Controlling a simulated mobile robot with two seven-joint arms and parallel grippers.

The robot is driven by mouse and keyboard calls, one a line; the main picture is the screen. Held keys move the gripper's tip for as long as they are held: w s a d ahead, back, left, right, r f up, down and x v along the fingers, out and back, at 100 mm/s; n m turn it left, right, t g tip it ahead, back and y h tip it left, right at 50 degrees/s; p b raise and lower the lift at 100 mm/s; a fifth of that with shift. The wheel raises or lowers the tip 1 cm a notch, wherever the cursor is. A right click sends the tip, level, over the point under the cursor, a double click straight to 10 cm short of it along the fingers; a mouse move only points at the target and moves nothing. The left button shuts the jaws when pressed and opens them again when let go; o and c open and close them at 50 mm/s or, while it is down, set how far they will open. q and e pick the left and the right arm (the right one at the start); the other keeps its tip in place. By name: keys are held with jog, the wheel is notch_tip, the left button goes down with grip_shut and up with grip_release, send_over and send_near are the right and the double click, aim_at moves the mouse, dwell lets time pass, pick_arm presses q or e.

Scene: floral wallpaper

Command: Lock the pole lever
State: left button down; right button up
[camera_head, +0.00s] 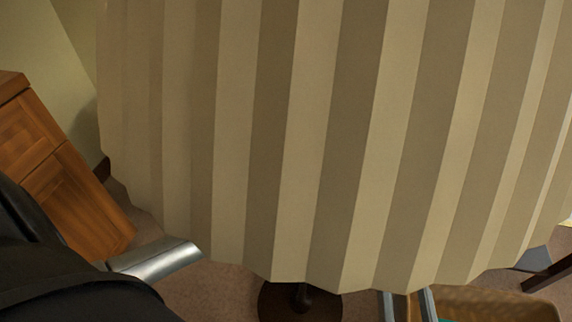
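No pole lever can be made out. A large pleated beige shade (330,130) fills most of the head view and hides what lies behind it. My black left arm comes in at the lower left. A silver metal part (155,258) beyond it reaches the shade's lower left edge; its fingers cannot be made out. My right gripper cannot be identified.
A wooden cabinet (65,185) stands at the left. A woven basket (497,304) and two narrow grey bars stand at the lower right. A dark furniture leg (550,275) is at the right edge. Reddish carpet shows below the shade.

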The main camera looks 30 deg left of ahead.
pick_arm(q)
jog(key=shift+w+r, duration=0.1)
jog(key=shift+w, duration=0.1)
jog(key=c, duration=0.6)
grip_release()
jog(key=shift+s, duration=0.1)
jog(key=v, duration=1.5)
pick_arm(e)
jog(key=shift+a+r, duration=0.1)
jog(key=shift+r, duration=0.05)
